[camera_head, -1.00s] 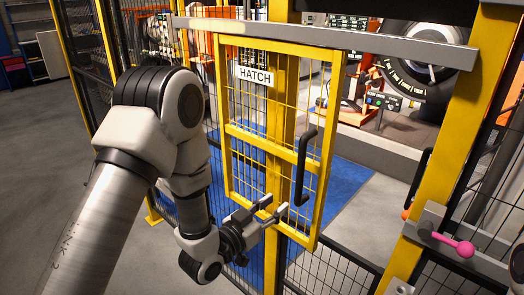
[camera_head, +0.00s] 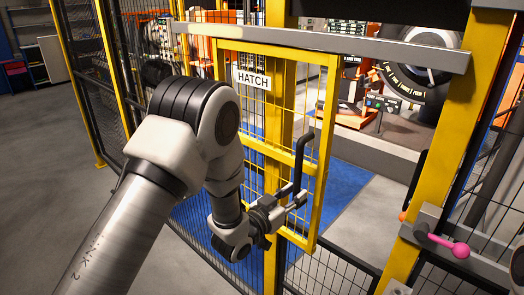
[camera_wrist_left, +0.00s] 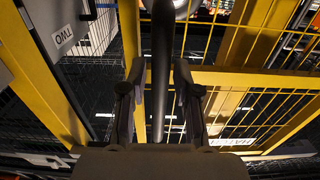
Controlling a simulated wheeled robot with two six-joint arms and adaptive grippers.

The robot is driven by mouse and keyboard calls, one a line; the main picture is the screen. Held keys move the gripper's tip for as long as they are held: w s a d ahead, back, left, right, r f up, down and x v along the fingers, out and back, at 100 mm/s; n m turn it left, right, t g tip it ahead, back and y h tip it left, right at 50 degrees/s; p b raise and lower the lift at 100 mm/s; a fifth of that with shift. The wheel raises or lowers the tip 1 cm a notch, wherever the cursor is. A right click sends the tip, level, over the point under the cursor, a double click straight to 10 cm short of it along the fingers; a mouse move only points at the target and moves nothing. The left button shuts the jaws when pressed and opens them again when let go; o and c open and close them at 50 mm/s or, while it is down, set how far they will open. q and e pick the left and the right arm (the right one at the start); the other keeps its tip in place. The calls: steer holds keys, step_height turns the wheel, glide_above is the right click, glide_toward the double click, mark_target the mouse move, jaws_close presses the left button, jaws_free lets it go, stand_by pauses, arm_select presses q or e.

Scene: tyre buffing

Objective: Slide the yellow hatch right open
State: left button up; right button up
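The yellow hatch (camera_head: 320,200) is a mesh panel in a yellow frame, hanging below a grey rail (camera_head: 370,50). Its white HATCH label (camera_head: 252,77) is near the top left. The black upright handle (camera_head: 302,160) is on its right side. My left gripper (camera_head: 300,199) is at the lower end of the handle. In the left wrist view, the handle (camera_wrist_left: 161,80) stands between the two open fingers of the left gripper (camera_wrist_left: 158,95), with gaps showing on both sides. My right gripper is out of view.
A yellow post (camera_head: 440,150) stands right of the hatch, with a pink-knobbed lever (camera_head: 458,249) on it. Between hatch and post is a gap. Behind the fence are a blue mat (camera_head: 345,185) and a machine with a tyre (camera_head: 415,65).

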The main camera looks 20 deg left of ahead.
arm_select(q)
jaws_close()
glide_toward(259, 153)
steer(key=shift+w+d+f+b, duration=0.15)
steer(key=shift+w+d+f, duration=0.1)
steer(key=shift+w+f, duration=0.5)
steer(key=shift+w+d+f+b, duration=0.2)
steer(key=shift+w+f, duration=0.15)
steer(key=shift+w, duration=0.7)
steer(key=o, duration=0.6)
jaws_free()
steer(key=shift+d, duration=0.1)
steer(key=shift+s, duration=0.15)
